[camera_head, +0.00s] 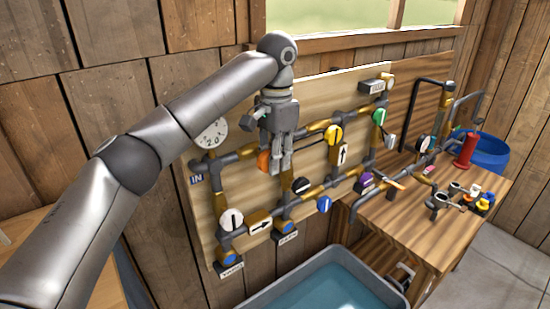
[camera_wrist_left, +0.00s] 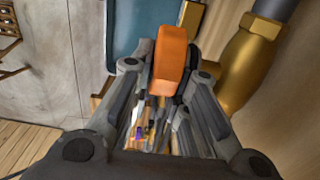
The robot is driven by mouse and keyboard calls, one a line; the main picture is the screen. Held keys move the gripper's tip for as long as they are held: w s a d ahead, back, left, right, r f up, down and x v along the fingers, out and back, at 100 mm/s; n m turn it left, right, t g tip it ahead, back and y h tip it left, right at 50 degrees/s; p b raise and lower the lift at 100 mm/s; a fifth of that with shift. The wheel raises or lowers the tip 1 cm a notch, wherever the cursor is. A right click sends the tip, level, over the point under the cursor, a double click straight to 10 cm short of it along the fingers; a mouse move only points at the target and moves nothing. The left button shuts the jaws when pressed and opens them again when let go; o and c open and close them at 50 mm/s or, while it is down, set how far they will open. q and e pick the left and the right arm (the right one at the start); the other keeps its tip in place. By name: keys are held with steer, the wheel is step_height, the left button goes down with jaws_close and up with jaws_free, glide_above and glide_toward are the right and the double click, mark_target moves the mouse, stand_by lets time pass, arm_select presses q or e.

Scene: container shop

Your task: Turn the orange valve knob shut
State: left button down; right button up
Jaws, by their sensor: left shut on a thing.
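The orange valve knob (camera_head: 263,161) sits on the pipework on the wooden board, at the left-middle in the head view. My left gripper (camera_head: 280,168) is in front of the board and partly covers the knob. In the left wrist view, the orange knob (camera_wrist_left: 171,62) lies between the fingertips of my left gripper (camera_wrist_left: 166,80), which is shut on it. The rest of the valve behind the knob is hidden by the gripper in the head view. My right gripper is not in view.
Other knobs are close by: yellow (camera_head: 334,134), white (camera_head: 231,219), blue (camera_head: 324,204) and black (camera_head: 301,185). A water-filled tub (camera_head: 262,300) stands below the board. A wooden bench (camera_head: 405,225) with small parts and a red cylinder (camera_head: 465,150) is at right.

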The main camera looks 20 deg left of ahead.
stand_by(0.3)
arm_select(q)
steer(key=c, duration=1.7)
jaws_free()
step_height(320, 180, up, 12)
steer(key=shift+w+d+f, duration=0.1)
